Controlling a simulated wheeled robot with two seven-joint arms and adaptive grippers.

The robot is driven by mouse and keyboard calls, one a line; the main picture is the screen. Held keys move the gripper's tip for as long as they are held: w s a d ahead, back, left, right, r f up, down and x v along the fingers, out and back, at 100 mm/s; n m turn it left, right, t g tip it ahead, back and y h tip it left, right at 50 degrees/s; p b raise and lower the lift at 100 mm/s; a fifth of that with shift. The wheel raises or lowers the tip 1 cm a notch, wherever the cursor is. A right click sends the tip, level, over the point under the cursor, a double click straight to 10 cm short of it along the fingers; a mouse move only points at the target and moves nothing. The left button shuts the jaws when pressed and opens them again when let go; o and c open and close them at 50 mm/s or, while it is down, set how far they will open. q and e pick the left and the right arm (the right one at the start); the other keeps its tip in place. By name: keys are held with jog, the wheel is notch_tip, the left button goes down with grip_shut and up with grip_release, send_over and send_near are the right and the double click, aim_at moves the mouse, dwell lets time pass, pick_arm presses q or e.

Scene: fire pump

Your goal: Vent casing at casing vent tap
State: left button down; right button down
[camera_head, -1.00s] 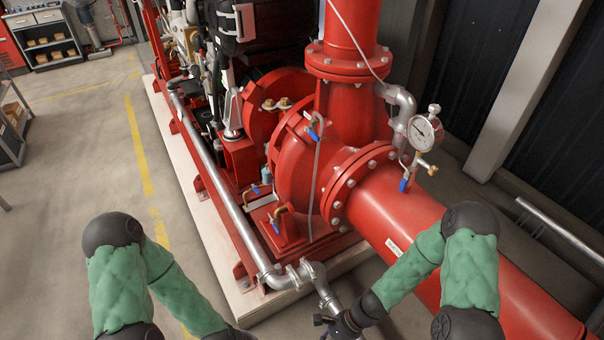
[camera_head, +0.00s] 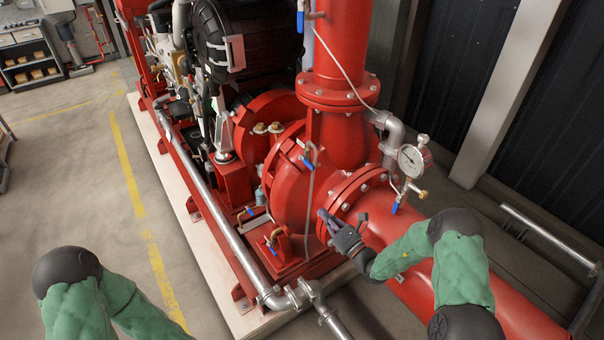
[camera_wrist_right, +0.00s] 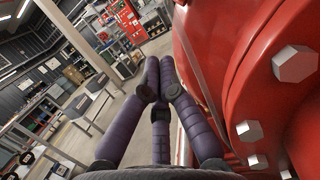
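The red pump casing (camera_head: 293,190) stands in the middle of the head view. A small tap with a blue handle (camera_head: 308,158) sits high on the casing, with a thin pale tube running down from it; I take it as the casing vent tap. My right gripper (camera_head: 323,216) is in front of the pipe flange, below and right of this tap, and apart from it. In the right wrist view its purple fingers (camera_wrist_right: 160,75) are drawn together with nothing seen between them. The tap is not seen there. My left gripper is out of view.
A pressure gauge (camera_head: 412,160) with another blue-handled tap (camera_head: 394,208) stands right of the flange. More blue-handled taps (camera_head: 275,240) sit low by the casing. A bolted flange (camera_wrist_right: 255,110) is close at the right in the wrist view. A grey pipe (camera_head: 235,240) runs along the front.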

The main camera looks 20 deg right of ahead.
aim_at(306, 162)
jog(key=shift+w+d+r+m+t+h, duration=0.3)
jog(key=shift+d+r+h, duration=0.1)
jog(key=shift+d, duration=0.1)
jog(key=shift+w+d+r+m+t+h, duration=0.2)
jog(key=shift+d+r+t+h, duration=0.15)
jog(key=shift+d, duration=0.15)
jog(key=shift+a, duration=0.1)
jog(key=b+x, duration=0.2)
jog(key=x, duration=0.7)
jog(key=shift+w+a+b, duration=0.1)
jog(key=shift+w+b, duration=0.1)
jog(key=shift+b, duration=0.1)
notch_tip(306, 162, up, 3)
jog(key=shift+w+r+b, duration=0.1)
jog(key=shift+w+b, duration=0.05)
jog(key=shift+b, duration=0.15)
jog(key=shift+r, duration=0.5)
